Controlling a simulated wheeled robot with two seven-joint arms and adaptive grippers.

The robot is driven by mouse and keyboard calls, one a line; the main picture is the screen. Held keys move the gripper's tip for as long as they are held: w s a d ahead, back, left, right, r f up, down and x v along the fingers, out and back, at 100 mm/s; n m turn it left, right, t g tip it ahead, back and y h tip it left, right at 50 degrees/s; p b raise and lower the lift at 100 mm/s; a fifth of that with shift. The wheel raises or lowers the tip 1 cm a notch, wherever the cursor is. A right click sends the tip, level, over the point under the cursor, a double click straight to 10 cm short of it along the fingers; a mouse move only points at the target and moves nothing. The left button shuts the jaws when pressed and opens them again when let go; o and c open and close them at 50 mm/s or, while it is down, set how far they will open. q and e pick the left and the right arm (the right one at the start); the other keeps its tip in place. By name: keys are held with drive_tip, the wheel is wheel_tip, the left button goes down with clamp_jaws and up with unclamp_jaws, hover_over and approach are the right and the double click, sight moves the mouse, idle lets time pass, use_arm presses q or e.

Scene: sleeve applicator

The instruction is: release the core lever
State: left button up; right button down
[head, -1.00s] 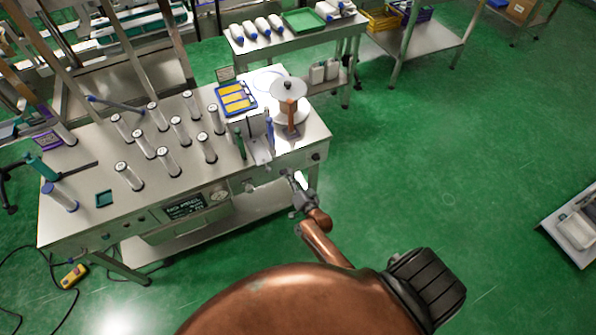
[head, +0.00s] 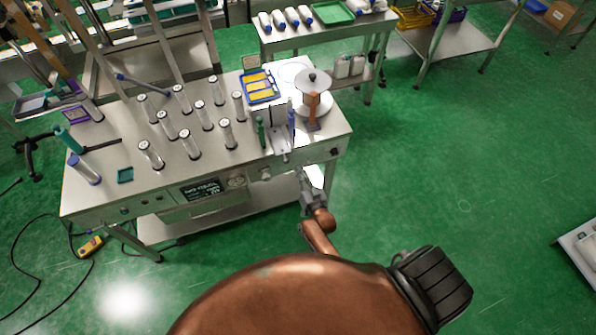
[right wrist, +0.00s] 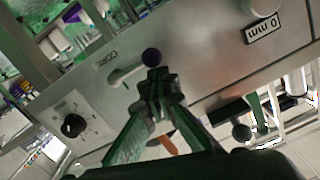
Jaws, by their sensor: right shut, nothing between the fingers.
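The core lever (right wrist: 126,73) is a pale handle with a dark round knob (right wrist: 152,57), beside the word CORE on the metal front panel in the right wrist view. My right gripper (right wrist: 158,78) is shut and empty. Its fingertips are just below the knob in the picture; I cannot tell whether they touch it. In the head view my right gripper (head: 309,187) is at the bench's front, near its right end, and the lever is too small to make out there. My left gripper is out of view.
The steel bench (head: 95,200) carries several upright clear tubes, a blue-framed tray (head: 260,86) and a round reel (head: 313,86).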

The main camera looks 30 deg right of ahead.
idle(0.5)
drive_tip(key=s+r+p, duration=0.4)
drive_tip(key=s, duration=0.6)
drive_tip(key=shift+s+a+r, duration=0.2)
drive_tip(key=shift+s+a, duration=0.2)
drive_tip(key=shift+a, duration=0.05)
